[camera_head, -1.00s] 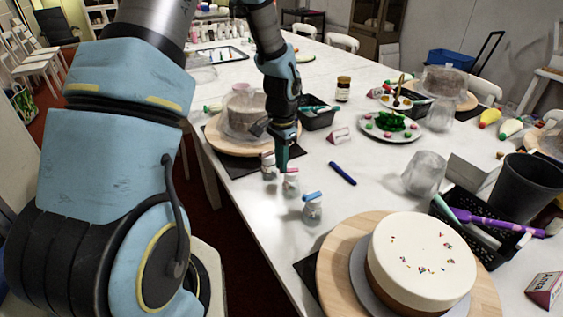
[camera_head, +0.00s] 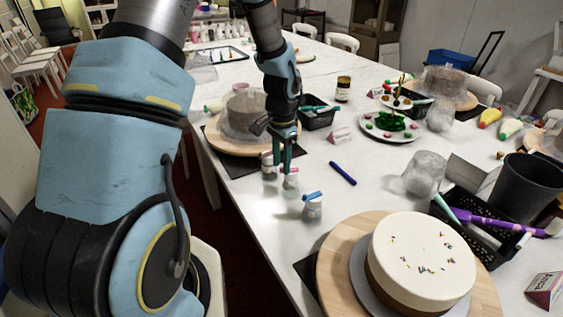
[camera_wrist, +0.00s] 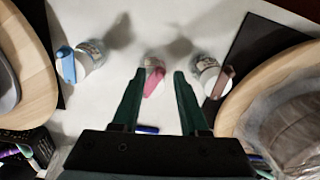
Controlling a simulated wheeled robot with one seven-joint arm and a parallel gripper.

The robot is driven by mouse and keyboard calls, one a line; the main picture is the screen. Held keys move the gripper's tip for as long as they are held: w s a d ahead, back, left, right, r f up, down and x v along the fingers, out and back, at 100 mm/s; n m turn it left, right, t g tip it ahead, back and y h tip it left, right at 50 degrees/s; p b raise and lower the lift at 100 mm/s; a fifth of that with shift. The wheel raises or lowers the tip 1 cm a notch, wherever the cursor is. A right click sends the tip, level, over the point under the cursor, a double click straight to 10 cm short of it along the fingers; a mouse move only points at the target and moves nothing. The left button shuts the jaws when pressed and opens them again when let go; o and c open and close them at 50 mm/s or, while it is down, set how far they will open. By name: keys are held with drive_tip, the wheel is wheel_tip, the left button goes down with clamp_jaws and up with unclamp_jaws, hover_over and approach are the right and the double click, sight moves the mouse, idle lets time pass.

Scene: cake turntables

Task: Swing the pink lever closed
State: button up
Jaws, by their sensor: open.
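A small clear jar with a pink lever (camera_head: 291,171) on its top stands on the white table, between two similar jars. In the wrist view the pink lever (camera_wrist: 154,82) points down toward my gripper, and its jar (camera_wrist: 153,64) is partly hidden behind it. My gripper (camera_head: 283,167) is open just above and beside the pink-levered jar. In the wrist view my gripper's fingers (camera_wrist: 160,72) stand one on each side of the pink lever, with gaps to both. I cannot tell their exact height over it.
A jar with a blue lever (camera_head: 313,196) stands nearer the front, and a jar with a brownish lever (camera_wrist: 222,82) stands on the other side. A blue pen (camera_head: 342,173) lies to the right. Cake turntables (camera_head: 330,262) stand in front and behind. Table between jars is clear.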

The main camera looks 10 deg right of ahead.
wheel_tip(320, 180, up, 11)
drive_tip(key=b, duration=0.2)
drive_tip(key=shift+f, duration=0.2)
drive_tip(key=shift+s+d+f, duration=0.1)
